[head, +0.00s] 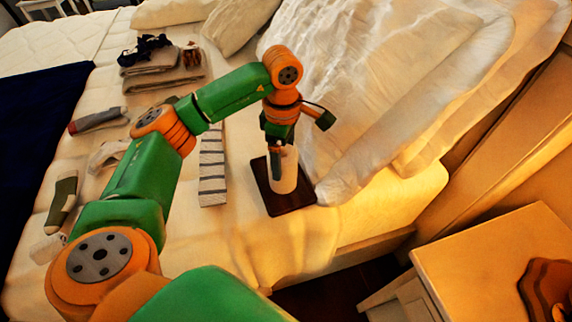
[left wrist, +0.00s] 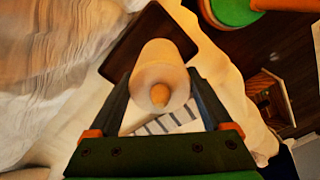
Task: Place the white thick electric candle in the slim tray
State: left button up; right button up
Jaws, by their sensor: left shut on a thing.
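The white thick electric candle (head: 284,172) is upright at the dark slim tray (head: 291,200) on the bed. In the left wrist view the candle (left wrist: 160,77) is seen from its top end, with the dark tray (left wrist: 140,38) behind it. My left gripper (head: 276,160) comes down from above and is shut on the candle; its two fingers (left wrist: 162,100) lie on either side of it. The candle's base appears to be over the tray's surface; I cannot tell whether it touches. My right gripper is in neither view.
A striped folded cloth (head: 212,170) lies left of the tray. A white duvet (head: 345,110) bunches close on its right. Socks (head: 64,198) and folded towels (head: 155,68) lie farther left. A wooden nightstand (head: 480,255) stands at the lower right, beyond the bed edge.

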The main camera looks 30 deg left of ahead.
pick_arm(q)
jog(key=f, duration=0.3)
jog(key=shift+w+f+p, duration=0.3)
jog(key=shift+f, duration=0.35)
jog(key=o, duration=1.3)
jog(key=shift+r, duration=0.1)
jog(key=shift+w+r, duration=0.1)
jog(key=shift+r, duration=0.25)
notch_tip(320, 180, up, 12)
jog(key=shift+f+p, duration=0.2)
jog(key=shift+p, duration=0.25)
jog(key=shift+f, duration=0.1)
